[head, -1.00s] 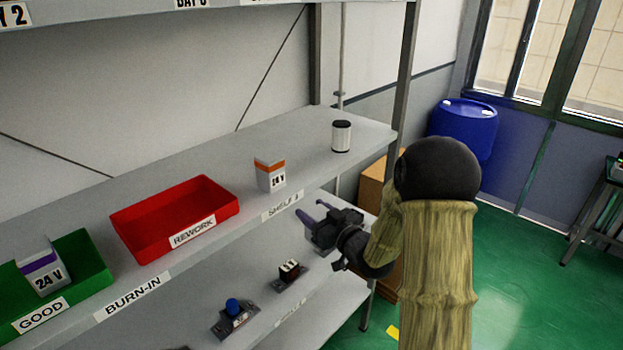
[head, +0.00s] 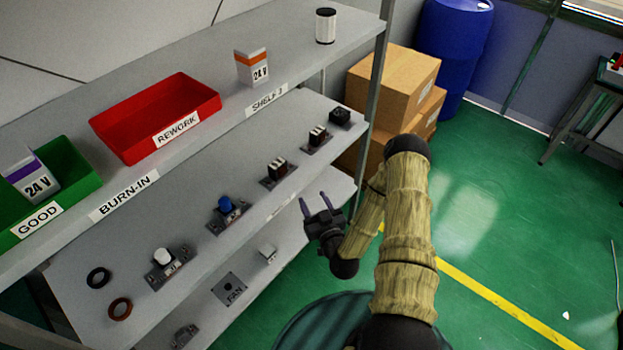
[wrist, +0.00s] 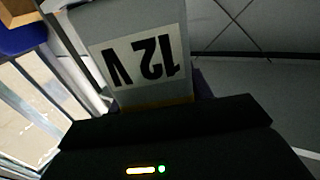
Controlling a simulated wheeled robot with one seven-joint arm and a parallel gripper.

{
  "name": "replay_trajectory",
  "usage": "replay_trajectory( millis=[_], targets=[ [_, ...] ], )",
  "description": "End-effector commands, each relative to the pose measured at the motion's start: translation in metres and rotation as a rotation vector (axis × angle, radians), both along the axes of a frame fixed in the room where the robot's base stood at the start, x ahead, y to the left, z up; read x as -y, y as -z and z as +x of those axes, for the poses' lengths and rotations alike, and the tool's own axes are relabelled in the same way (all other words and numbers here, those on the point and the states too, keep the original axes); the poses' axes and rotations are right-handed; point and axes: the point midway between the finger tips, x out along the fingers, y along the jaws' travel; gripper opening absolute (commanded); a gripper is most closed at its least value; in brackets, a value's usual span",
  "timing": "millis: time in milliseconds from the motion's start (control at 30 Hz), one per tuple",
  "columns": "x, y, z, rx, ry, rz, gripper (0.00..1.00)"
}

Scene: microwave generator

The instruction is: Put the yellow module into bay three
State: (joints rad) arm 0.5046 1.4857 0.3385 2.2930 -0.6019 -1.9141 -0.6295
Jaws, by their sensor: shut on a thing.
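The wrist view shows a grey module (wrist: 140,55) with an upside-down "12 V" label and a thin yellow band at its lower edge, close against my gripper. My gripper (head: 317,205) is shut on this yellow module, with a bit of one purple finger showing beside it in the wrist view. In the head view the fingers stand up in front of the lower shelves, and I cannot make out the module between them. No bay label is in view now, so bay three is not seen.
The upper shelf holds an orange-banded 24 V module (head: 252,68), a red REWORK tray (head: 118,142), a green GOOD tray (head: 85,182) with a purple-banded module, and a white canister (head: 325,27). Several small parts lie on the lower shelf. Cardboard boxes (head: 392,80) stand behind the shelf post (head: 377,90).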

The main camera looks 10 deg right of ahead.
Motion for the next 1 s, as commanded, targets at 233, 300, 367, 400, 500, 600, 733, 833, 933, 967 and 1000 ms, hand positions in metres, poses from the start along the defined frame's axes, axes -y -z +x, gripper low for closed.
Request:
replay_trajectory(
  millis=[233, 300, 367, 400, 500, 600, 733, 833, 933, 967, 1000],
  targets=[
    [0.000, 0.056, -0.022, -0.003, 0.098, 0.009, 0.20],
    [0.000, 0.068, -0.025, -0.001, 0.118, 0.009, 0.20],
    [0.000, 0.073, -0.025, 0.001, 0.127, 0.007, 0.20],
    [0.000, 0.075, -0.025, 0.000, 0.128, 0.006, 0.20],
    [0.000, 0.075, -0.024, 0.003, 0.129, 0.002, 0.20],
    [-0.001, 0.074, -0.024, 0.003, 0.127, 0.000, 0.20],
    [-0.001, 0.074, -0.024, 0.002, 0.126, 0.000, 0.20],
    [-0.001, 0.074, -0.024, 0.002, 0.126, 0.000, 0.20],
    [0.000, 0.074, -0.024, 0.002, 0.127, 0.000, 0.20],
    [0.000, 0.074, -0.024, 0.002, 0.127, 0.000, 0.20],
    [0.001, 0.074, -0.024, 0.002, 0.128, 0.000, 0.20]
  ],
)
